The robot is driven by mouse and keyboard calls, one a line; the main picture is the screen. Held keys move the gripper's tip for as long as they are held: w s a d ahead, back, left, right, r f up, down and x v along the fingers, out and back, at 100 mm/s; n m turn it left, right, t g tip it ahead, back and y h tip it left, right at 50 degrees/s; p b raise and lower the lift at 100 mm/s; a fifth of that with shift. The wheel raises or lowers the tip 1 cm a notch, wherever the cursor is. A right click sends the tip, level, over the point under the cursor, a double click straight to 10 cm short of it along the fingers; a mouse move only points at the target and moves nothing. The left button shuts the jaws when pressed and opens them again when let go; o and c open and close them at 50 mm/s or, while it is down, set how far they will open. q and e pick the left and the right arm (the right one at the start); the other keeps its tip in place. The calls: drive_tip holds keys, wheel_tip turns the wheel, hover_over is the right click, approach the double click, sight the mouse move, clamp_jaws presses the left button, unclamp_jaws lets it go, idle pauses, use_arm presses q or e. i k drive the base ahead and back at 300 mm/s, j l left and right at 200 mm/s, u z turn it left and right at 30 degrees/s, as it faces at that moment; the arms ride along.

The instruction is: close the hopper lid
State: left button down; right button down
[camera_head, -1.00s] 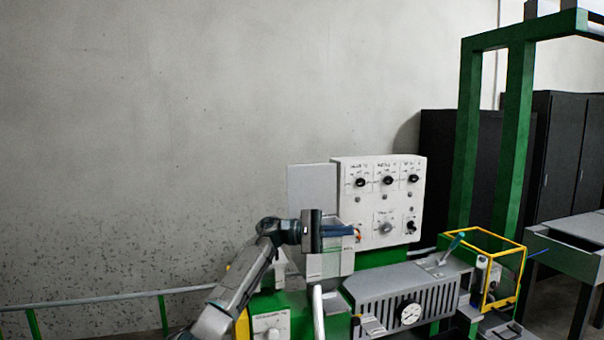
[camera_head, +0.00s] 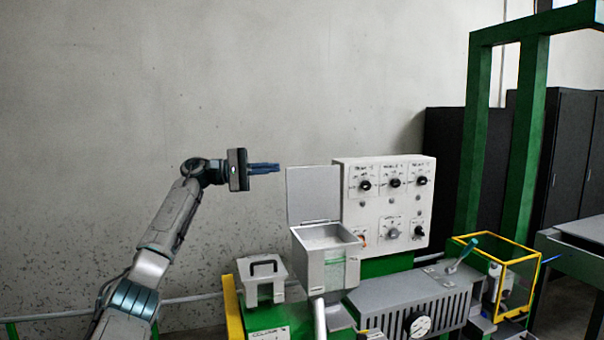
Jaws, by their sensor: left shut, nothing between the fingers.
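The hopper (camera_head: 327,272) is a light grey box with a greenish window, in the lower middle of the head view. Its top is open and the inside shows. The hopper lid (camera_head: 314,194) is a flat grey plate standing upright at the hopper's back edge. My left gripper (camera_head: 278,168) is shut and empty, with its dark blue fingers pointing right. In the picture it is just left of the lid's top left corner, with a small gap between. My right gripper is not in view.
A white control panel (camera_head: 384,205) with knobs stands right of the lid. A grey box with a black handle (camera_head: 264,279) is left of the hopper. A grey slotted housing (camera_head: 412,300) and a yellow-framed guard (camera_head: 507,275) are to the right. The wall area above is clear.

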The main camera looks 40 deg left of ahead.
sight(312, 193)
drive_tip(key=i+j, duration=0.25)
drive_tip(key=j, duration=0.2)
drive_tip(key=i+j, duration=0.3)
drive_tip(key=j, duration=0.15)
drive_tip(key=i+j, duration=0.25)
drive_tip(key=j, duration=0.2)
